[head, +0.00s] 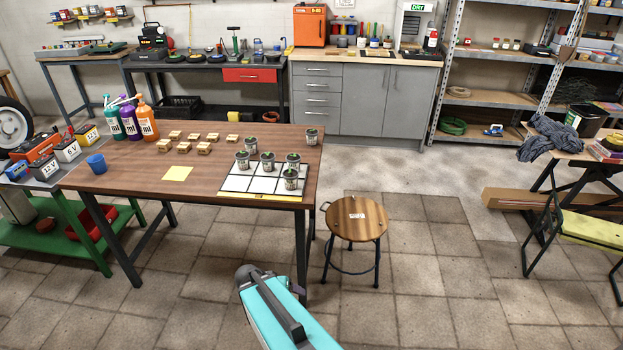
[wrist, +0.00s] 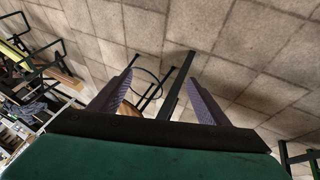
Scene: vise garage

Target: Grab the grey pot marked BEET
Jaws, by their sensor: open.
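Several small grey pots with green tops and pale labels are on the wooden table in the head view. One pot (head: 311,137) stands alone at the table's right back. The label words are too small to read, so I cannot tell which is BEET. My gripper (wrist: 160,76) is open and empty in the wrist view, with floor and a stool beyond its fingers. My teal arm shows low in the head view, apart from the table.
The wooden table (head: 135,169) also holds small wooden blocks (head: 204,148), a yellow note (head: 177,173), a blue cup (head: 96,164) and pump bottles (head: 130,120). A round stool (head: 356,220) stands by its right front corner. Floor in front is clear.

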